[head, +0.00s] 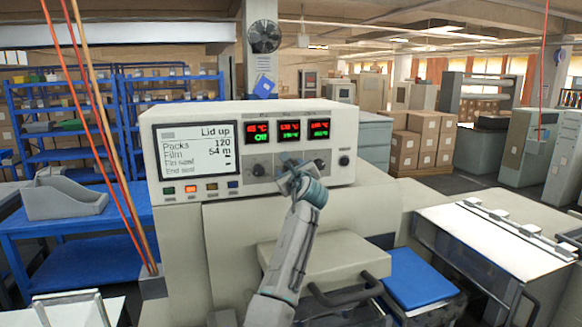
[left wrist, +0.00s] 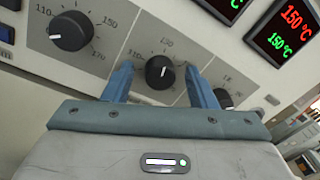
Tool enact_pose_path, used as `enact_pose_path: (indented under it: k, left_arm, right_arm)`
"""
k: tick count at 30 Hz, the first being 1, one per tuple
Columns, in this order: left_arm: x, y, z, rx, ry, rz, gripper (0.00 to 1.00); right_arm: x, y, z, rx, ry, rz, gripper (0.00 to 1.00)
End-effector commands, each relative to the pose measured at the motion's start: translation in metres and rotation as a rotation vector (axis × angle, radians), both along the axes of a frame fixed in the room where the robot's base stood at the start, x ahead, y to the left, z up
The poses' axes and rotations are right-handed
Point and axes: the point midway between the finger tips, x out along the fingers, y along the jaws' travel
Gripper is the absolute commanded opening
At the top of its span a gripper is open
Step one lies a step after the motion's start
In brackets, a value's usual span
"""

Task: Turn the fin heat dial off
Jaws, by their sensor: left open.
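The white machine's panel carries a row of black heat dials under three red-and-green displays. The left dial (head: 258,170) and right dial (head: 319,164) show in the head view; my gripper covers the middle one. In the left wrist view the middle dial (left wrist: 160,72) sits between my open fingers, its white pointer roughly upright. My left gripper (left wrist: 163,82) is open around it; contact cannot be told. The left dial also shows there (left wrist: 71,30), and the right dial (left wrist: 223,98) is partly hidden by a finger. I cannot read which dial is marked fin. My right gripper is out of view.
The status screen (head: 197,149) reads "Lid up", with several coloured buttons below it. A black knob (head: 344,160) sits right of the dials. The machine's beige handled cover (head: 330,262) and a blue surface (head: 415,278) lie below the panel. Orange cables hang at left.

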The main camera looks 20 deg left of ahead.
Motion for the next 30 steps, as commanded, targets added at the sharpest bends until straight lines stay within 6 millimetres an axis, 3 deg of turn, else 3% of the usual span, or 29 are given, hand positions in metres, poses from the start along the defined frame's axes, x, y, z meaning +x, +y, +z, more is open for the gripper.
enact_pose_path:
  k: [8,15,30]
  left_arm:
    - [0.001,0.001,-0.001,0.001,0.001,0.000,0.52]
    - [0.001,0.000,-0.001,0.001,0.001,0.000,0.07]
    - [0.001,0.000,-0.003,-0.109,-0.074,0.000,0.08]
  right_arm:
    - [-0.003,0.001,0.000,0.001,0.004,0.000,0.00]
    - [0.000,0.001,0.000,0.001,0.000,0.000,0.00]
    - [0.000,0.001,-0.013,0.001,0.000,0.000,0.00]
